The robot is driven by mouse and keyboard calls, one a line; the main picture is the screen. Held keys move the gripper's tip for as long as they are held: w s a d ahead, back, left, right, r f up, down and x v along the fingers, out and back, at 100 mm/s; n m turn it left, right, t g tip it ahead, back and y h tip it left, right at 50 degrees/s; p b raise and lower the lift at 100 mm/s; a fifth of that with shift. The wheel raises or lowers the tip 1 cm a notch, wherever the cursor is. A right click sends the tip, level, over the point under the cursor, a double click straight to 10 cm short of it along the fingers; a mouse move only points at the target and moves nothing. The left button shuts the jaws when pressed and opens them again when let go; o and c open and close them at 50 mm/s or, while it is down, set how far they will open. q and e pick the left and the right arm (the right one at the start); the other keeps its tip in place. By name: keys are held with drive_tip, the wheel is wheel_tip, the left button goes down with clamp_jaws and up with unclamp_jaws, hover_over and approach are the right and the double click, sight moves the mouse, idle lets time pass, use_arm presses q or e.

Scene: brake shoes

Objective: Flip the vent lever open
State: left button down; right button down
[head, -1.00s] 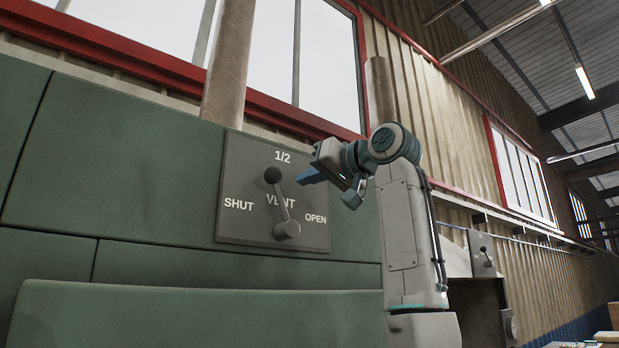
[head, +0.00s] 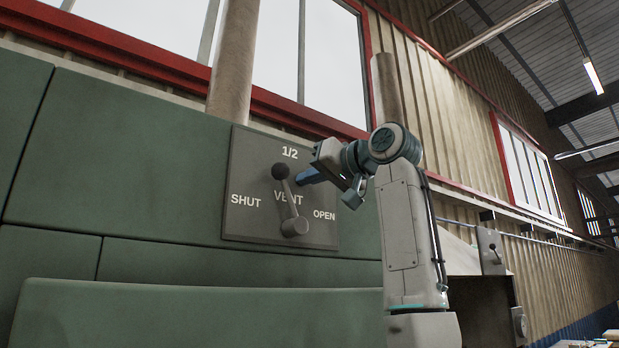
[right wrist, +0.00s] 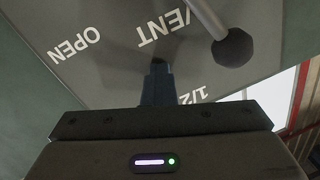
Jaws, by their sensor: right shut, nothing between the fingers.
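The vent lever (head: 288,201) is a grey rod with a dark ball knob (head: 281,171) at its top and a round pivot (head: 294,227) at its bottom. It points up, tilted slightly left, near the 1/2 mark on a grey panel (head: 250,160) lettered SHUT, VENT and OPEN. My right gripper (head: 302,181) is shut and empty, close to the right of the knob. In the right wrist view, the shut fingertips (right wrist: 159,70) sit over the panel, and the knob (right wrist: 233,47) is to their right, apart from them. My left gripper is not in view.
A pipe (head: 233,60) rises behind, beside a red-framed window. A second lever panel (head: 491,251) stands farther right.

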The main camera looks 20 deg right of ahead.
drive_tip(key=c, duration=1.2)
unclamp_jaws()
drive_tip(key=shift+s+r, duration=0.1)
drive_tip(key=shift+s, duration=0.15)
drive_tip(key=shift+o, duration=0.6)
drive_tip(key=shift+d, duration=0.15)
drive_tip(key=shift+d, duration=0.1)
